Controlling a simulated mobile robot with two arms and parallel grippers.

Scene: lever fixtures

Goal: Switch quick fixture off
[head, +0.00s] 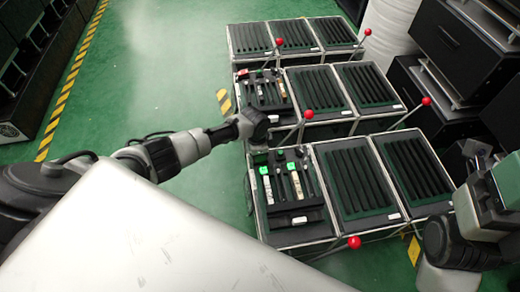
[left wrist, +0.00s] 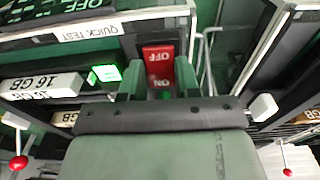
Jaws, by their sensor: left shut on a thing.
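The fixture labelled QUICK TEST (left wrist: 88,31) fills the upper left of the left wrist view. Its red rocker switch (left wrist: 159,62) carries OFF and ON, both upside down, with OFF farther from my gripper. I cannot tell which side is pressed. My left gripper (left wrist: 160,84) has its green fingers on either side of the switch and is shut on it. In the head view my left gripper (head: 258,148) is at the back left corner of the front left fixture (head: 290,236) and hides the switch. My right gripper (head: 505,182) is at the right edge, partly cut off; its jaws are unclear.
A green display (left wrist: 106,73) and memory modules (left wrist: 42,86) lie close left of my gripper. Green floor (head: 165,60) is open at the left.

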